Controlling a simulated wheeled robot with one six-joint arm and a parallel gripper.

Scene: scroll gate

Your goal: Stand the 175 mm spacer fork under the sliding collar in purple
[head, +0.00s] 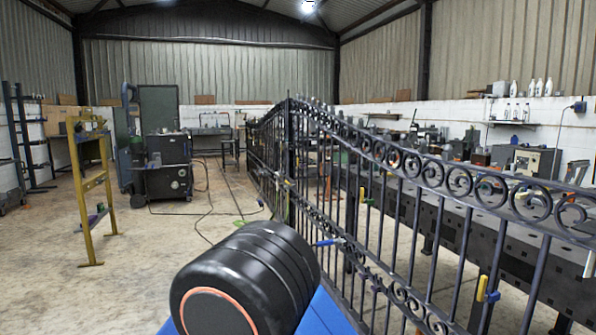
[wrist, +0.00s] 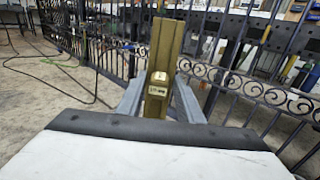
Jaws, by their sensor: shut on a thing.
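In the wrist view my gripper (wrist: 158,88) is shut on an olive-brown upright bar, the spacer fork (wrist: 165,45), with one grey finger on each side. A small pale label sits on the fork's near face, and I cannot read its length for sure. The fork's lower part is hidden behind my gripper body. The dark scroll gate (head: 400,185) runs along the right in the head view, and its bars and scrolls (wrist: 245,80) stand behind the fork in the wrist view. I cannot make out a purple sliding collar in either view. The head view does not show my gripper.
A yellow stand (head: 78,190) is at the left. A dark welding machine (head: 167,165) stands behind it, with cables on the floor. Small clamps with yellow (head: 482,288) and blue handles hang on the gate. A long steel table (head: 520,230) lies behind the gate. The middle floor is open.

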